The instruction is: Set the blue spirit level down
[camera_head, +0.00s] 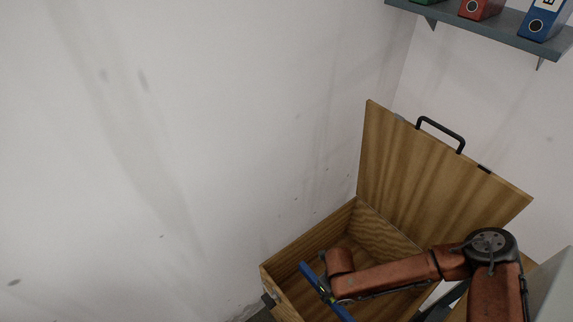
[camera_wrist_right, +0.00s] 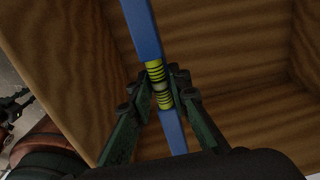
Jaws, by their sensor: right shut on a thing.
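The blue spirit level (camera_head: 310,277) is over the open wooden box at the bottom of the head view. In the right wrist view the level (camera_wrist_right: 142,22) is a long blue bar with a yellow-green vial in its middle. My right gripper (camera_wrist_right: 161,82) is shut on it around the vial; the gripper also shows in the head view (camera_head: 329,296), partly hidden by my arm. The wooden box (camera_head: 311,238) has its lid (camera_head: 420,175) raised. I cannot tell how far the level is above the box floor. My left gripper is not in view.
The raised lid has a black handle (camera_head: 441,133) and stands behind the box. A white wall lies close on the left. A grey shelf (camera_head: 490,27) with several binders hangs at the top right. The visible box floor (camera_wrist_right: 225,55) is bare.

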